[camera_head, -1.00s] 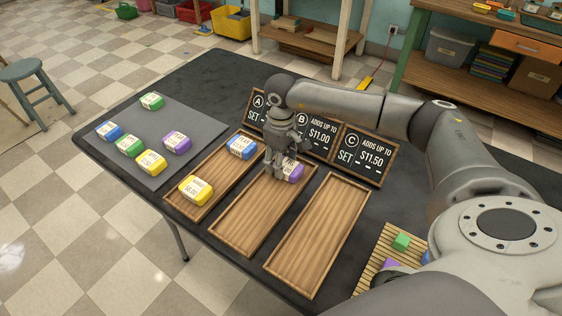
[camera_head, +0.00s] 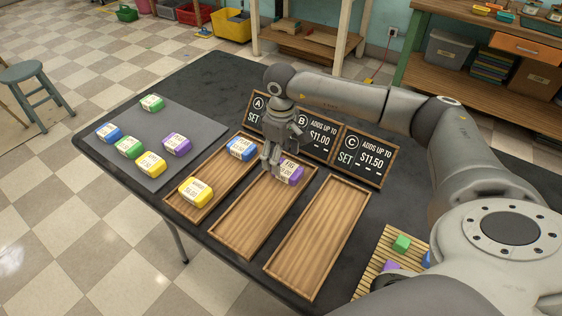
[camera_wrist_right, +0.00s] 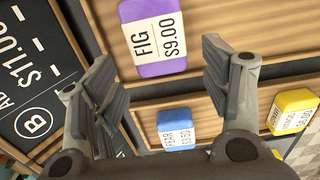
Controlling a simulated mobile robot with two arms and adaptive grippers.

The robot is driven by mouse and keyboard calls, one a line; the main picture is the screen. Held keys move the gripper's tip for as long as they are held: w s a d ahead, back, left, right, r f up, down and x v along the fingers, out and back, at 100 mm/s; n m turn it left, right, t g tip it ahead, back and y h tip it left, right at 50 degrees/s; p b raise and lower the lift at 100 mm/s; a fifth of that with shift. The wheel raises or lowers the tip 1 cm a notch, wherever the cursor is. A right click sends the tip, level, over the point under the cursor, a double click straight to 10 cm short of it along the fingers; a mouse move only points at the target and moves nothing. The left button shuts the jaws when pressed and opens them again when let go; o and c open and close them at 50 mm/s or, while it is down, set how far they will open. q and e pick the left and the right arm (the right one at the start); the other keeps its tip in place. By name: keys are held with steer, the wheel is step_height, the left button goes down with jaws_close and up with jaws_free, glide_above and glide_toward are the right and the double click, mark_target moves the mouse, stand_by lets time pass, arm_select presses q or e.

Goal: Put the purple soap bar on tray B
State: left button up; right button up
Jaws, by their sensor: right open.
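A purple soap bar (camera_head: 291,173) lies at the far end of the middle tray (camera_head: 250,218), in line with sign B (camera_head: 312,132). In the right wrist view the purple bar (camera_wrist_right: 152,35) shows its label, "FIG $9.00". My right gripper (camera_head: 269,168) is open just left of this bar, partly covering its left end. In the wrist view its fingers (camera_wrist_right: 160,68) are spread apart with nothing between them, and the bar shows beyond them. A second purple soap bar (camera_head: 176,144) lies on the grey mat (camera_head: 185,112).
The left tray (camera_head: 222,187) holds a blue bar (camera_head: 241,148) and a yellow bar (camera_head: 195,191). The right tray (camera_head: 318,240) is empty. Several other bars lie on the mat. Signs A (camera_head: 257,112) and C (camera_head: 358,157) stand behind the trays. A slatted board (camera_head: 375,270) with small blocks is at right.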

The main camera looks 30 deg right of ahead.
step_height(320, 180, up, 9)
steer(key=shift+b, duration=0.3)
stand_by(0.5)
